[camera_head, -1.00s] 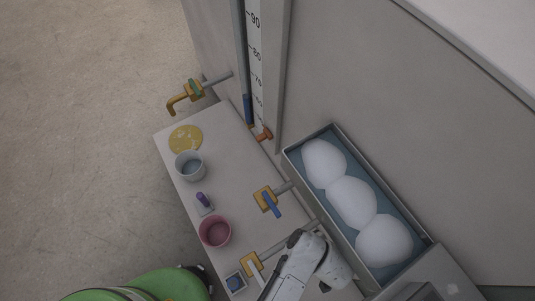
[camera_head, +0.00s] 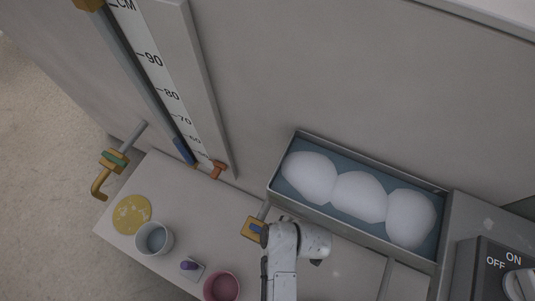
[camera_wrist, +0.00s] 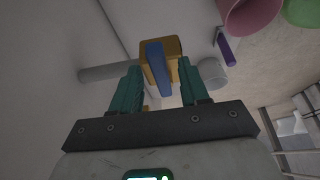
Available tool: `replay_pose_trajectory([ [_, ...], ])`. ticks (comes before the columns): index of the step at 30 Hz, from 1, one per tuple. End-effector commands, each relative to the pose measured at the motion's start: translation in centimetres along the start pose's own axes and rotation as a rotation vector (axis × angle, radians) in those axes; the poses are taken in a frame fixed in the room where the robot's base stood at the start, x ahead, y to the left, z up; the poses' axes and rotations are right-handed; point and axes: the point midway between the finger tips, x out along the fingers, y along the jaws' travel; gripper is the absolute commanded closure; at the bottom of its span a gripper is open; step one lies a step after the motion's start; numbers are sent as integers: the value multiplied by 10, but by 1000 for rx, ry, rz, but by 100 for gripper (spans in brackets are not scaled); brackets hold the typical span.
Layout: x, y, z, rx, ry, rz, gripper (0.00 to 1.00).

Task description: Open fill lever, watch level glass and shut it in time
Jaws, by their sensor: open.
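A brass valve (camera_head: 252,229) with a blue lever sits on a pipe at the panel's foot. In the wrist view the blue lever (camera_wrist: 158,70) stands between the teal fingers of my gripper (camera_wrist: 159,68). The gripper is open, and I cannot tell whether a finger touches the lever. In the head view my arm hides the gripper and most of the lever. The level glass (camera_head: 145,85) runs beside a scale (camera_head: 160,75) marked in CM. Blue (camera_head: 183,150) shows at its lower end, its top roughly between the 60 and 70 marks.
A green-handled tap (camera_head: 115,158) is at left. The bench holds a yellow disc (camera_head: 131,214), a grey cup (camera_head: 154,239), a purple-handled item (camera_head: 189,265) and a pink cup (camera_head: 221,287). A trough (camera_head: 285,196) with white lumps and an ON/OFF switch box (camera_head: 490,255) stand at right.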

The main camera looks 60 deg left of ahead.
Motion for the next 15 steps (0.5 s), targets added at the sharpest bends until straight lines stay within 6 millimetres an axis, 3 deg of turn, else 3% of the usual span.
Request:
replay_pose_trajectory([
  [10, 1, 0, 1, 0, 0, 0, 56],
  [15, 1, 0, 1, 0, 0, 0, 73],
])
